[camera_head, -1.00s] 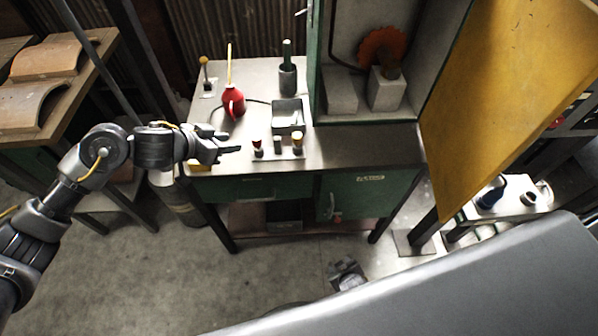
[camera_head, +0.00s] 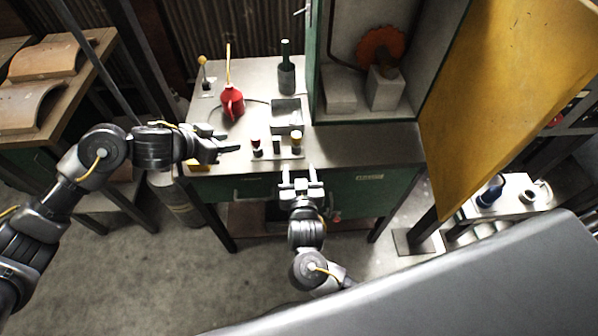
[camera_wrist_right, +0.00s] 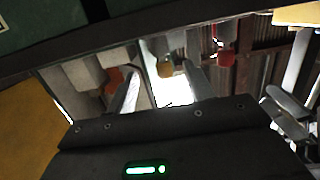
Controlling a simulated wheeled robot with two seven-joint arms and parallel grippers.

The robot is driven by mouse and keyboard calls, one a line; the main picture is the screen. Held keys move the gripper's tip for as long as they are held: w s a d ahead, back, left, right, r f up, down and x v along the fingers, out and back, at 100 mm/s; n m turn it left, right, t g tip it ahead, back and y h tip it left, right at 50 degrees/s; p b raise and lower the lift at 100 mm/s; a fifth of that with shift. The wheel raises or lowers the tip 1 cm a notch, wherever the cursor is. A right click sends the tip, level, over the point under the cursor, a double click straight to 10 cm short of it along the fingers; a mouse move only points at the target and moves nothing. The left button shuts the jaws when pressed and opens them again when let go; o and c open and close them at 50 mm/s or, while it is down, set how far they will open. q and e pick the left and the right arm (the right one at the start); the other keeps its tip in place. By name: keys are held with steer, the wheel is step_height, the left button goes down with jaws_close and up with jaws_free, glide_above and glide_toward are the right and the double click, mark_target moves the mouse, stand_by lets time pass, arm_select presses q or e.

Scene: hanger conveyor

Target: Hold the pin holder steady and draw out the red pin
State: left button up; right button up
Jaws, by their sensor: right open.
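The pin holder (camera_head: 267,156) is a small pale block near the bench's front edge, with the red pin (camera_head: 255,141) at its left end. A grey piece (camera_head: 277,146) stands in the middle and a yellow-topped pin (camera_head: 296,137) at the right. The right wrist view shows the red pin (camera_wrist_right: 226,57) and yellow pin (camera_wrist_right: 165,68). My left gripper (camera_head: 231,145) is left of the holder, apart from the red pin; its fingers look parted and empty. My right gripper (camera_head: 300,176) is open and empty in front of the holder, below the yellow-topped pin.
A red oil can (camera_head: 232,103), a grey tray (camera_head: 287,115) and a dark green bottle-shaped item (camera_head: 287,78) stand behind the holder. A green cabinet (camera_head: 317,75) rises at the right. The bench top (camera_head: 365,147) right of the holder is clear.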

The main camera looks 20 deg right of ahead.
mark_target(297, 150)
steer(key=x, duration=1)
steer(key=shift+w, duration=0.4)
steer(key=c, duration=1)
arm_select(q)
steer(key=shift+o, duration=0.6)
arm_select(e)
steer(key=shift+c, duration=0.3)
arm_select(q)
steer(key=s+d+r+n+t+h, duration=0.2)
steer(key=d+t, duration=0.3)
steer(key=d, duration=0.3)
steer(key=s+a+f+n+t+y, duration=0.2)
steer(key=a+f+n+y, duration=0.2)
steer(key=f+n+y, duration=0.1)
steer(key=shift+x, duration=4.95)
